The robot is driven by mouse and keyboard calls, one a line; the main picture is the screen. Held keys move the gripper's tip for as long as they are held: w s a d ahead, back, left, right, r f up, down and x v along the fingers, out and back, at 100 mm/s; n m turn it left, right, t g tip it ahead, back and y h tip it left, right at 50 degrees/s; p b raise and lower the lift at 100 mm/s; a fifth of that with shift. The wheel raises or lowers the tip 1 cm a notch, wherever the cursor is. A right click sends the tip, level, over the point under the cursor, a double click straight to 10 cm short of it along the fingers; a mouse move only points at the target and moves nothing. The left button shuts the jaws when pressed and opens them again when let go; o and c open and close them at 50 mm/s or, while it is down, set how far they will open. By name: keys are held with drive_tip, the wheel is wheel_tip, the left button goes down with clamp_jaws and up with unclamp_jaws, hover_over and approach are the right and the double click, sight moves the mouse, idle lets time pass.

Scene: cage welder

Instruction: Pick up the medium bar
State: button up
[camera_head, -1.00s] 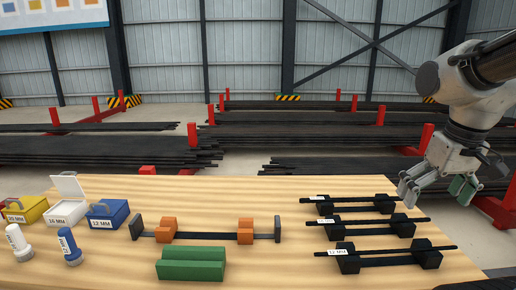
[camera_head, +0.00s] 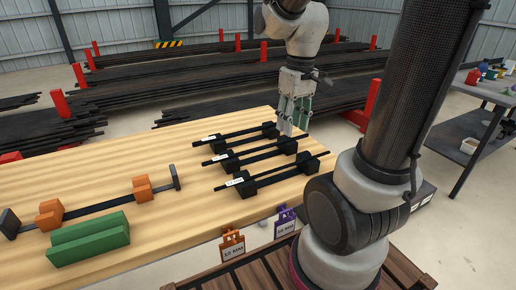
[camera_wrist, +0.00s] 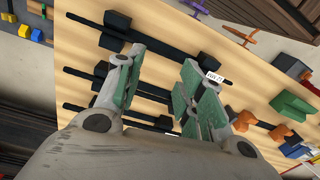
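Three black bars lie side by side on pairs of black blocks, each with a white label. The near bar (camera_head: 272,176) reads 12 MM; the labels on the middle bar (camera_head: 254,151) and far bar (camera_head: 238,133) are too small to read surely. My gripper (camera_head: 293,128) points down at the right ends of the bars, near the far and middle ones. In the wrist view my gripper (camera_wrist: 162,60) is open with nothing held. The middle bar (camera_wrist: 155,93) and the near bar (camera_wrist: 165,48) pass behind the gap between its fingers. Contact cannot be told.
A wooden table (camera_head: 150,170) carries the bars, a green block (camera_head: 88,240) and an orange-clamped bar (camera_head: 100,205). Dark stock racks stand behind. A grey side table (camera_head: 465,135) is at right.

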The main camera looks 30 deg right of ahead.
sight(261, 147)
drive_tip(key=w+f+n, duration=0.2)
drive_tip(key=w+n, duration=0.2)
drive_tip(key=w+f+n, duration=0.2)
drive_tip(key=w+n, duration=0.2)
drive_tip(key=w, duration=0.1)
drive_tip(key=w+f+n+y, duration=0.1)
drive_tip(key=w+f+n, duration=0.1)
drive_tip(key=w+n, duration=0.2)
drive_tip(key=shift+w+a+f+n, duration=0.15)
drive_tip(key=shift+n, duration=0.25)
drive_tip(key=n, duration=0.3)
drive_tip(key=shift+w, duration=0.2)
drive_tip(key=shift+a+n, duration=0.1)
drive_tip(key=shift+n, duration=0.2)
drive_tip(key=f, duration=0.2)
drive_tip(key=a+f, duration=0.1)
drive_tip(key=f, duration=0.4)
drive_tip(key=shift+a+f, duration=0.25)
clamp_jaws()
